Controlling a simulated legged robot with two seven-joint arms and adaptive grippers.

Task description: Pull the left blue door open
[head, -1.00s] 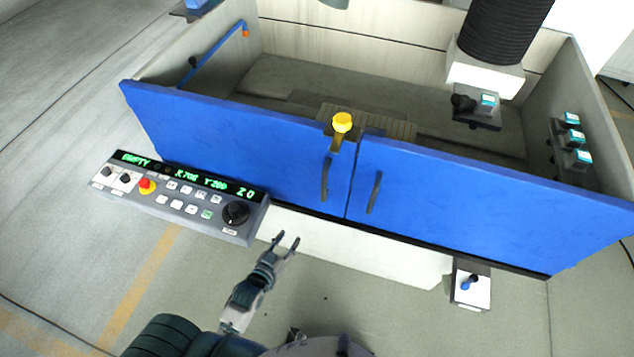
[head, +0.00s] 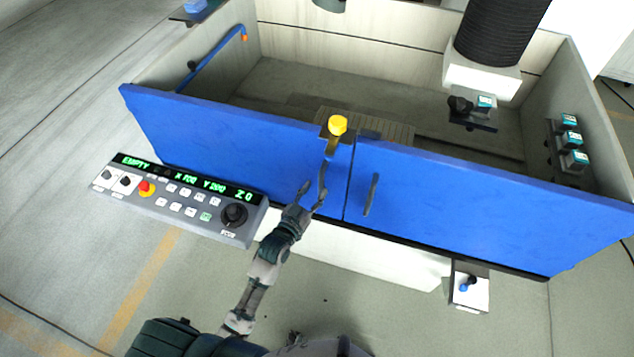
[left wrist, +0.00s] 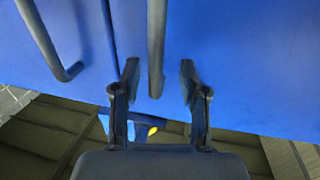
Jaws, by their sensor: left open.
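The left blue door (head: 225,140) is shut, level with the right blue door (head: 480,205), with a narrow seam between them. Its dark upright bar handle (head: 323,178) is near the seam. My left gripper (head: 312,193) is open at the lower end of this handle. In the left wrist view the handle (left wrist: 156,45) runs between the two spread fingers of my left gripper (left wrist: 160,80), with a gap on each side. The right door's handle (left wrist: 45,40) is off to the left there. My right gripper is not in view.
A yellow knob (head: 337,125) sits on a bracket at the top of the seam. A control panel (head: 190,205) with a red button juts out left of my forearm. A small box with a blue lever (head: 469,287) is at lower right.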

